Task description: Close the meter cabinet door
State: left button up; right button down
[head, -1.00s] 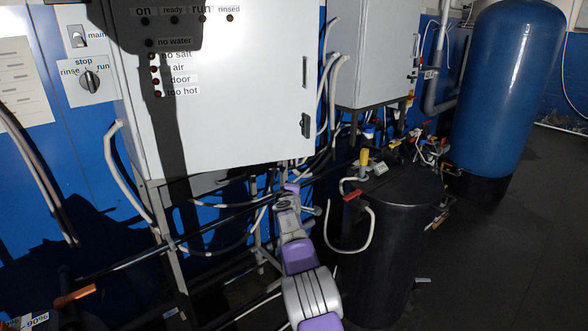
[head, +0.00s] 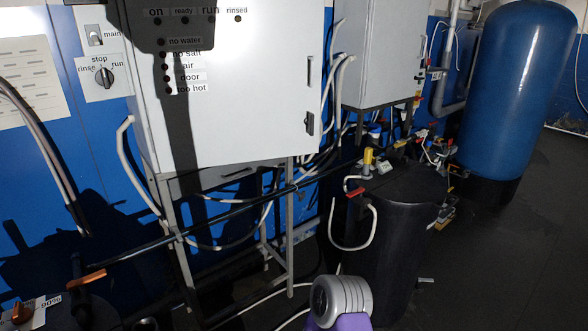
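A large white cabinet (head: 245,100) hangs on a grey frame at the centre left in the head view. Its front carries lamps labelled on, ready, run, rinsed, no water, no salt, air, door and too hot. A dark handle (head: 310,124) is near its right edge. The front looks flat, with no clear gap. A smaller grey cabinet (head: 378,55) is behind it to the right, its front seemingly flush too. I cannot tell which is the meter cabinet. Part of my arm shows at the bottom centre, but neither gripper is in view.
A black tank (head: 385,245) with a looped pale hose (head: 370,228) stands right of the frame. A tall blue vessel (head: 515,95) is at the far right. Pipes run beneath the large cabinet. A rotary switch (head: 104,77) is at the left. Dark floor at the right is clear.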

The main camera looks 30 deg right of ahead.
aim_at(216, 83)
jog(key=k, duration=1.15)
jog(key=z, duration=0.65)
jog(key=i, duration=1.8)
jog(key=u, duration=0.8)
